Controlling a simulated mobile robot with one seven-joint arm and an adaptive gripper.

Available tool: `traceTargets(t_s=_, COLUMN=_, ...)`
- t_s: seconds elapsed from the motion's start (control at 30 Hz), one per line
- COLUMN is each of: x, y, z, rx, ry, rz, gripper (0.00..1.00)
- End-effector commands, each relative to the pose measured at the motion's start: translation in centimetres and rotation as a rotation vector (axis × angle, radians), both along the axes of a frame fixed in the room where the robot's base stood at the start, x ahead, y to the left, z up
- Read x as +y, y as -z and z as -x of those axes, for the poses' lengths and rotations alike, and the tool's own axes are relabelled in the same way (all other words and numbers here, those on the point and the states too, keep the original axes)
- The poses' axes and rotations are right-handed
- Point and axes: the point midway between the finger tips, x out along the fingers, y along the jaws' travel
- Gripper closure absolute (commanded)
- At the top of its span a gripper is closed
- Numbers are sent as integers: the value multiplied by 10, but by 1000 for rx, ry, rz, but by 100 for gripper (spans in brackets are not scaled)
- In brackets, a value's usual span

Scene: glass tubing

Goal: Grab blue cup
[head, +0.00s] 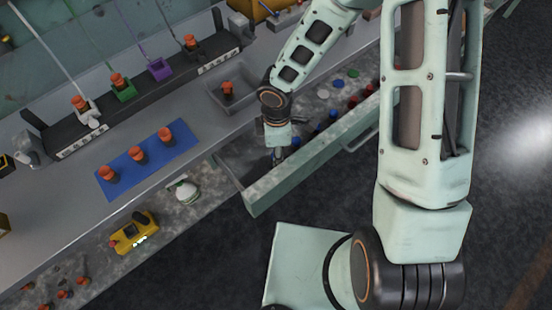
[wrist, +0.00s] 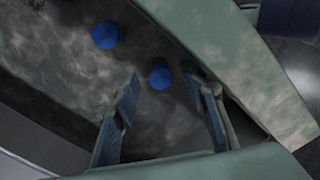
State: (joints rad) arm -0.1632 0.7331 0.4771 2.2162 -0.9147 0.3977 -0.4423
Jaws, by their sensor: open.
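Two blue cups lie in the open drawer below my gripper in the wrist view. One blue cup (wrist: 160,76) appears between my fingertips, and the other blue cup (wrist: 105,34) is further up and left. My gripper (wrist: 163,88) is open, with no cup held. In the head view my gripper (head: 278,157) points down into the near-left end of the drawer (head: 262,195). Small blue cups (head: 333,113) show there to its right; the arm may hide part of the nearest one. I cannot tell the height of my fingertips above the cup.
The drawer's tall front wall (head: 310,165) runs close beside my gripper. Red cups (head: 352,101), a green cup (head: 338,84) and a white cup (head: 323,94) are further along the drawer. The counter above holds a blue mat (head: 125,160) with orange-topped items and a sink (head: 240,100).

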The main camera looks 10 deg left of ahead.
Motion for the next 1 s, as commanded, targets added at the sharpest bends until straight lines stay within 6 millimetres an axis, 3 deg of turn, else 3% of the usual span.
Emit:
traceTargets(t_s=0.13, x=0, y=20, z=0, rx=1, ry=0, rz=0, gripper=60)
traceTargets(t_s=0.43, x=0, y=24, z=0, rx=-1, ry=0, rz=1, gripper=60)
traceTargets(t_s=0.77, x=0, y=23, z=0, rx=0, ry=1, rz=1, gripper=96)
traceTargets(t_s=1.0, x=0, y=22, z=0, rx=-1, ry=1, rz=0, gripper=97)
